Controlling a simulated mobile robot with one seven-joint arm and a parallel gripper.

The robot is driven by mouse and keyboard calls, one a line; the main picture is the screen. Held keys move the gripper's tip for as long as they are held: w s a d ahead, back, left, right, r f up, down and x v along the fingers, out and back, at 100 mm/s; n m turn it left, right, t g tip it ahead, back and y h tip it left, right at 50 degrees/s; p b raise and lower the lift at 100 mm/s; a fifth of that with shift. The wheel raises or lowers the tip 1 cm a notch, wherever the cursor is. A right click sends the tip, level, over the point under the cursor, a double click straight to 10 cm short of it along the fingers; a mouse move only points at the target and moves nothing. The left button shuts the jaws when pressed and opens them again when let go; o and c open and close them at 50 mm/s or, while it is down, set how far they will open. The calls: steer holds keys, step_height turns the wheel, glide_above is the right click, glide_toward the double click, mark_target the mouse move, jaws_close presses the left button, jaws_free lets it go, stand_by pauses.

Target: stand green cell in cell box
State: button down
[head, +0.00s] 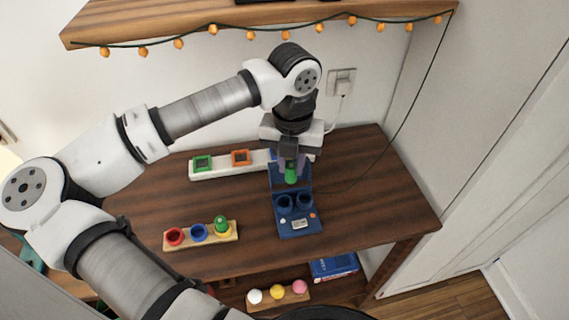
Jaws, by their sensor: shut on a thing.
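My gripper (291,168) points down over the table and is shut on a green cell (291,175). The cell is held upright in front of the raised back of the blue cell box (287,228). The box has two dark round wells on top and a small pale panel with buttons on its front. Both wells look empty. The held cell appears behind and above them; its exact height over the box is hard to tell. The jaws hide the cell's upper part.
A wooden strip (202,242) at the front left bears red, blue and yellow rings; a green peg-like piece (221,224) stands in the yellow one. A white strip (219,167) with coloured square frames lies behind. A thin cable crosses the table's right side, which is otherwise clear.

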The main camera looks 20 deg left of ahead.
steer(key=shift+s+a+f, duration=0.2)
steer(key=shift+s+a, duration=0.25)
steer(key=shift+a, duration=0.15)
steer(key=shift+f+b, duration=0.15)
steer(key=shift+b, duration=0.45)
step_height(320, 180, down, 6)
steer(key=b, duration=0.5)
steer(key=shift+r+b, duration=0.2)
steer(key=shift+b, duration=0.2)
steer(key=shift+b, duration=1.1)
stand_by(0.9)
steer(key=shift+f+b, duration=2)
steer(key=shift+b, duration=0.2)
steer(key=c, duration=1.2)
jaws_free()
steer(key=shift+r, duration=0.1)
steer(key=shift+o, duration=0.2)
